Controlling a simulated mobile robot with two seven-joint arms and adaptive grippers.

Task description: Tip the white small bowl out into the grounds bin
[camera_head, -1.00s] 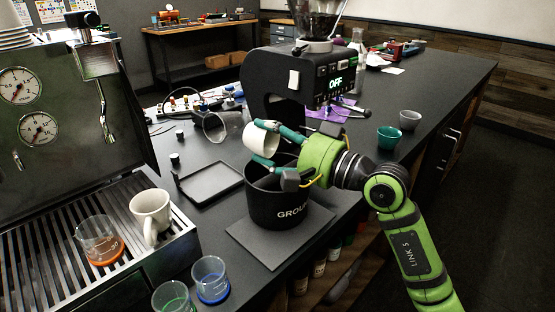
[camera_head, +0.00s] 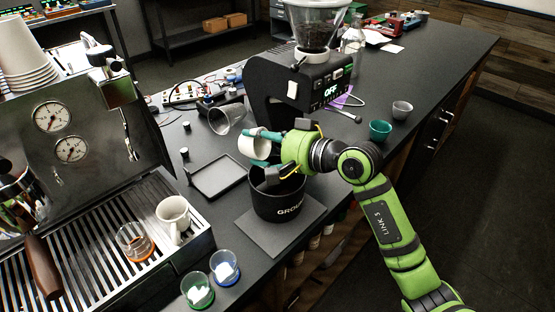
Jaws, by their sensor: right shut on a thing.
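My right gripper (camera_head: 262,156) is shut on the white small bowl (camera_head: 252,144) and holds it above the back left rim of the grounds bin. The bowl is tipped on its side. Its inside is not clear, so I cannot tell whether anything is in it or falling out. The grounds bin (camera_head: 275,208) is black with pale lettering and stands upright on a grey mat (camera_head: 268,238). My gripper and wrist hide part of its mouth. My left gripper is out of view.
The coffee grinder (camera_head: 284,85) stands behind the bin. An empty black tray (camera_head: 218,176) lies left of it. A white mug (camera_head: 172,214) and a glass (camera_head: 135,241) stand on the espresso machine's drip grate. A green bowl (camera_head: 380,131) and a grey bowl (camera_head: 402,110) sit at right.

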